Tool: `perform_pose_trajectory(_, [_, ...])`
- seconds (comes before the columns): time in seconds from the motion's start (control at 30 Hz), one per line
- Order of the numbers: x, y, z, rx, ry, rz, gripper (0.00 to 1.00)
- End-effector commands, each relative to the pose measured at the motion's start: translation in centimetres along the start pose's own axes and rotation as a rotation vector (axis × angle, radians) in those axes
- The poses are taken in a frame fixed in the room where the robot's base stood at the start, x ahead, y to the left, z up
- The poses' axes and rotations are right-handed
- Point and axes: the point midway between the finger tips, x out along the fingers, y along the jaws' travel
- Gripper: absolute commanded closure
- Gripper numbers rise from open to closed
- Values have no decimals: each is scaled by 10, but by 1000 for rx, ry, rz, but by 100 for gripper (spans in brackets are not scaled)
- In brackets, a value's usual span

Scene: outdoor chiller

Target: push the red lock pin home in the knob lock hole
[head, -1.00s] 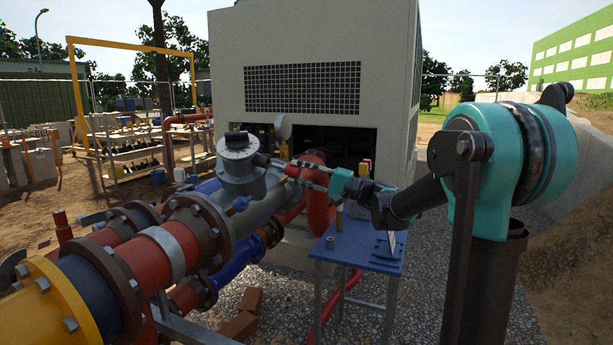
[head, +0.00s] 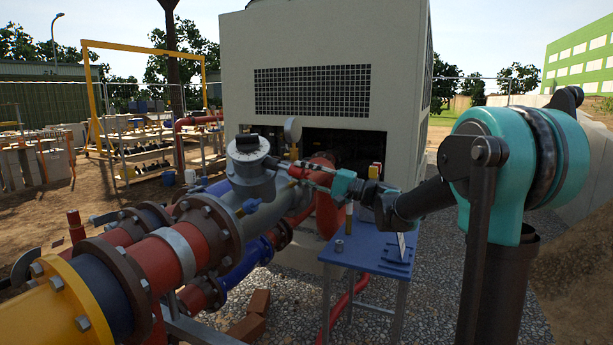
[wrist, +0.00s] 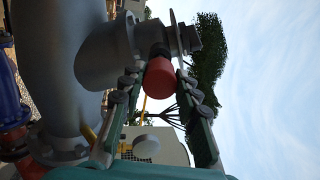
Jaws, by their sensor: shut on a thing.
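The red lock pin (wrist: 160,80) shows in the wrist view as a short red cylinder between the fingertips of my gripper (wrist: 161,76). My gripper is shut on it. The pin's far end meets a dark collar beside the grey knob flange (wrist: 180,38); how deep it sits in the lock hole cannot be seen. In the head view my gripper (head: 302,172) reaches in from the right to the side of the grey valve body (head: 254,178). There the pin is small and mostly hidden by the fingers. The lock hole itself is hidden.
A blue table (head: 368,248) stands below my gripper with small items on it. Red flanged pipe (head: 205,240) runs to the front left. A round gauge (head: 292,130) stands behind the valve. The large chiller housing (head: 320,50) fills the back. Gravel lies around the table.

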Motion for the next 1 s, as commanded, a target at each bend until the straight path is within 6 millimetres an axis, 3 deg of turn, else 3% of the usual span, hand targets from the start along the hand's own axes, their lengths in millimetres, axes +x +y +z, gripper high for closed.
perform_pose_trajectory(0.27, [12,0,0,0,0,0,100])
perform_pose_trajectory(1.0, [18,0,0,0,-1,0,100])
